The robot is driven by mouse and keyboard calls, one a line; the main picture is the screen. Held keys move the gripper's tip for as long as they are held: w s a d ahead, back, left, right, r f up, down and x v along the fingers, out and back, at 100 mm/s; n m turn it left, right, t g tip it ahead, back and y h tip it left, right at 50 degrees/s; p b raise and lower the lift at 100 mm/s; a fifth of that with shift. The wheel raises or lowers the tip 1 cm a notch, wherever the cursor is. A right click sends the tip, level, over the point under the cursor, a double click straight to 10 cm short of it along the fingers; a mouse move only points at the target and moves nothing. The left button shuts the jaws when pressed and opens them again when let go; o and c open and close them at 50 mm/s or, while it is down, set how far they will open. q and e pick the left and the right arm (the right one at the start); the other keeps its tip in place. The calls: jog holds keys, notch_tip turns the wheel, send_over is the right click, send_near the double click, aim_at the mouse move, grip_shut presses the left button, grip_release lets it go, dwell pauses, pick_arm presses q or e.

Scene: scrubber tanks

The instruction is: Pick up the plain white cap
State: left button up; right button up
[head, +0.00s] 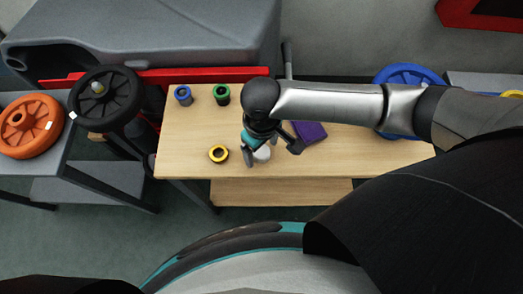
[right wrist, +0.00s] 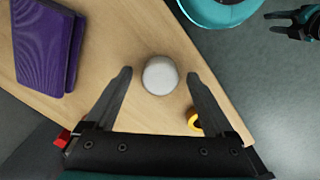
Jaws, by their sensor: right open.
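The plain white cap (head: 262,154) sits on the wooden table (head: 185,140), near its front edge. In the head view it is partly hidden by my right gripper (head: 272,153). My right gripper is open, with one finger on each side of the cap. In the right wrist view the round white cap (right wrist: 160,75) shows between the two fingertips, with a gap on both sides.
A yellow ring (head: 218,154) lies left of the cap. A purple folded cloth or book (head: 310,132) lies to the right. A blue ring (head: 183,95) and a green ring (head: 222,94) stand at the back left. A blue wheel (head: 405,74) is at the right end.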

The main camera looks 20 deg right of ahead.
grip_shut()
dwell(0.6)
